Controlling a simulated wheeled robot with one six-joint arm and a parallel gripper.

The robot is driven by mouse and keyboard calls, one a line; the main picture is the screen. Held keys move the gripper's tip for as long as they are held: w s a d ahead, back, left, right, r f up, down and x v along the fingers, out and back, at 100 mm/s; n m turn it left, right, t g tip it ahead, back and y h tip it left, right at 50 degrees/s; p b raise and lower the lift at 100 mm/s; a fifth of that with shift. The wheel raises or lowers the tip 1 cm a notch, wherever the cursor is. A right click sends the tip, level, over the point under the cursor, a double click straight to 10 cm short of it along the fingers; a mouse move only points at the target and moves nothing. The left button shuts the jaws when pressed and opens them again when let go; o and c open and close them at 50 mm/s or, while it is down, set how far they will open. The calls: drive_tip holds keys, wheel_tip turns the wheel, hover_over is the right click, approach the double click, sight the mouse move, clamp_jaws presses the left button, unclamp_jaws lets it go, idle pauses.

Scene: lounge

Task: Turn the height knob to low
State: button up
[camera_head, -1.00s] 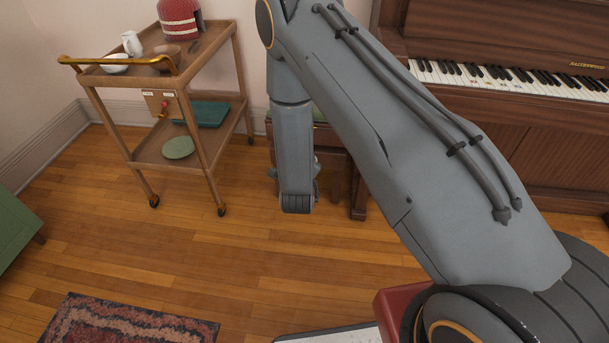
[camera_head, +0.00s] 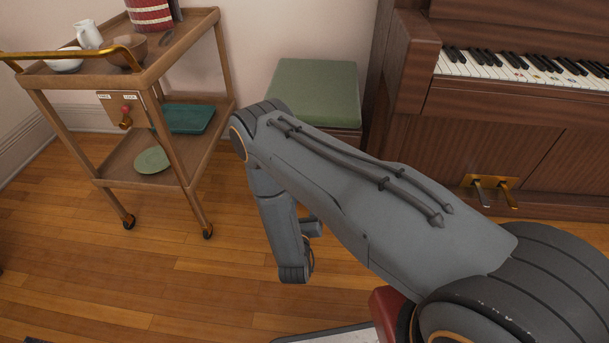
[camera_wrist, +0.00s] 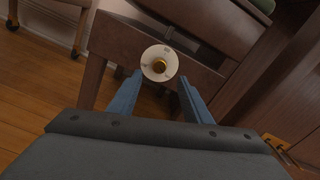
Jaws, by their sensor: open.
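The marks on the dial are too small to read. My gripper (camera_wrist: 160,98) is open, its two blue fingers pointing at the stool, one to each side below the dial. The knob looks beyond the fingertips, with nothing between them. In the head view the stool has a green cushion (camera_head: 316,90); my arm hides its lower part, and the knob does not show there.
The piano (camera_head: 530,120) stands right of the stool, with brass pedals (camera_head: 490,185) low down. Wooden floor (camera_head: 190,280) is clear in front.

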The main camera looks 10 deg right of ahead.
drive_tip(key=b+x, duration=0.7)
drive_tip(key=b, duration=0.1)
drive_tip(key=shift+w, duration=0.35)
drive_tip(key=shift+c, duration=0.3)
drive_tip(key=c, duration=1)
